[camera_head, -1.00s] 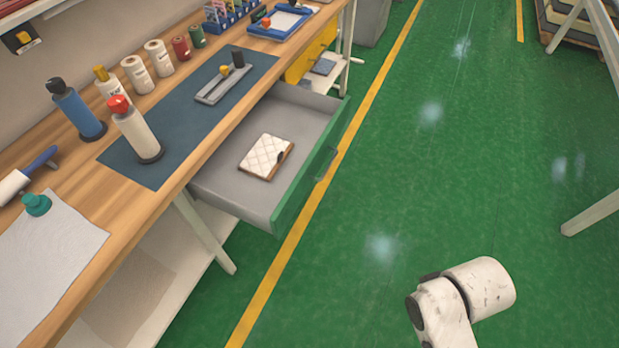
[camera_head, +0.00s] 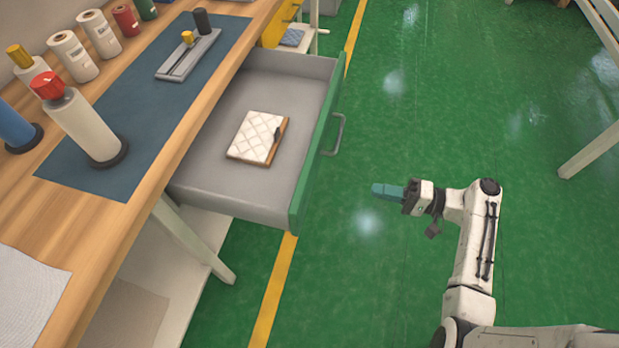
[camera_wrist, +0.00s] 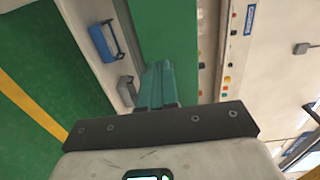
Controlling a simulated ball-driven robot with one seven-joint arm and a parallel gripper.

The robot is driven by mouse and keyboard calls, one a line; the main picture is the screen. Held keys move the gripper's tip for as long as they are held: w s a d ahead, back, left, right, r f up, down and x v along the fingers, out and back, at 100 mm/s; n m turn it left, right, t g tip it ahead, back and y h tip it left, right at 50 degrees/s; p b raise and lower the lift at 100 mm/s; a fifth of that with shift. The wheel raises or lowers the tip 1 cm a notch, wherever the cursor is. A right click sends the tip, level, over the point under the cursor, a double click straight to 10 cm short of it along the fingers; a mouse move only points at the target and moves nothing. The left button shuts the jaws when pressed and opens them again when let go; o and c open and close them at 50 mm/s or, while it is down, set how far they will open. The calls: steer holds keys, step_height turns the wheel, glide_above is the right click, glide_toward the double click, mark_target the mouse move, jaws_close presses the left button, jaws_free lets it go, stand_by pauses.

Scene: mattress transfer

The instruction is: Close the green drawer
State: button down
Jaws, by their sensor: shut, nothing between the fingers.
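The green-fronted drawer (camera_head: 318,150) stands pulled out from under the workbench in the head view. Its grey tray (camera_head: 215,165) holds a white quilted pad (camera_head: 257,137) with a brown edge. A grey bar handle (camera_head: 337,134) is on the green front. My gripper (camera_head: 376,190) is to the right of the front, apart from it, its teal fingers pointing left toward it. In the wrist view the teal fingers (camera_wrist: 158,86) are together with nothing between them. A green panel, likely the drawer front (camera_wrist: 165,35), shows beyond them.
The wooden workbench (camera_head: 105,215) runs along the left, with a blue mat (camera_head: 130,110), spools and bottles on it. A bench leg (camera_head: 195,240) stands below the drawer. The green floor to the right is clear apart from a pale leg (camera_head: 590,150) at the far right.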

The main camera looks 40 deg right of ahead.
steer(key=p, duration=0.2)
glide_toward(314, 174)
steer(key=shift+t, duration=0.3)
steer(key=x, duration=0.7)
steer(key=shift+s+f, duration=0.1)
steer(key=shift+f, duration=0.2)
steer(key=b+x, duration=1)
steer(key=x, duration=1.8)
steer(key=shift+a+f+b, duration=0.15)
steer(key=shift+b, duration=0.25)
steer(key=shift+w+a, duration=0.4)
steer(key=shift+w, duration=0.15)
steer(key=shift+r+b, duration=0.25)
steer(key=shift+b, duration=0.1)
steer(key=shift+w+a+r, duration=0.1)
steer(key=shift+r, duration=0.05)
